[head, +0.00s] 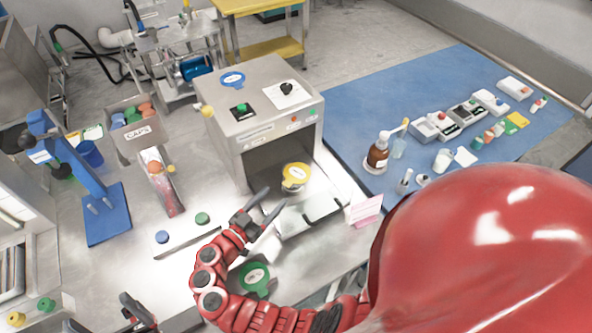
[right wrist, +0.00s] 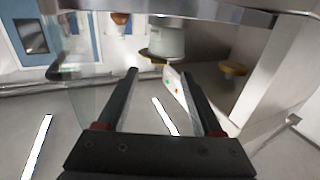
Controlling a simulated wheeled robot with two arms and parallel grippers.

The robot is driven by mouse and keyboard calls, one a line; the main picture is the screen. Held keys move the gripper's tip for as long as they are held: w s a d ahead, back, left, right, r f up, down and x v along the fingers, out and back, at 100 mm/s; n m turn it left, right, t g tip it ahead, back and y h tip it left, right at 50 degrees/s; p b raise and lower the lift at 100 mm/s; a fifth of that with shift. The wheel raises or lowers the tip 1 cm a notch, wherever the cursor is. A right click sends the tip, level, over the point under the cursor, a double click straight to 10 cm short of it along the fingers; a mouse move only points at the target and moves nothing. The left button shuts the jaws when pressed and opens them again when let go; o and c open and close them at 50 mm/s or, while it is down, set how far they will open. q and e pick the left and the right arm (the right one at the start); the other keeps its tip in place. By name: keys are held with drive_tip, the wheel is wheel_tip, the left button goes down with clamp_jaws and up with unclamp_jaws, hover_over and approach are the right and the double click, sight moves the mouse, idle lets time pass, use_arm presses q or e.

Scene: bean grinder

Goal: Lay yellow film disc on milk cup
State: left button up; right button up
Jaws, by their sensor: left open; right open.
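The yellow film disc (head: 296,173) with a pale label lies level at the mouth of the grey machine's bay. It seems to rest on a cup, but the disc hides most of what is under it. I cannot tell for sure which cup is the milk cup. My right gripper (head: 268,217) is open and empty, in front and to the left of the disc, apart from it. In the right wrist view its two fingers (right wrist: 158,100) are spread, with a pale cup-like body (right wrist: 166,42) beyond them. My left gripper (head: 138,312) is open at the bottom left, far from the disc.
The grey machine (head: 262,116) stands around the disc. A grey tray (head: 310,213) lies in front of it, with a pink card (head: 366,211) to the right. A green labelled disc (head: 255,278) sits near the front edge. My red body hides the lower right.

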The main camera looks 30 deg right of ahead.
sight(296, 175)
drive_tip(key=shift+d+r, duration=0.1)
drive_tip(key=shift+d, duration=0.25)
drive_tip(key=p+x, duration=0.2)
drive_tip(key=x, duration=0.1)
drive_tip(key=shift+w+d+r, duration=0.1)
drive_tip(key=shift+w+d, duration=0.05)
drive_tip(key=shift+d, duration=0.15)
drive_tip(key=shift+w+d+f, duration=0.15)
drive_tip(key=shift+d+f, duration=0.05)
drive_tip(key=shift+d, duration=0.25)
clamp_jaws()
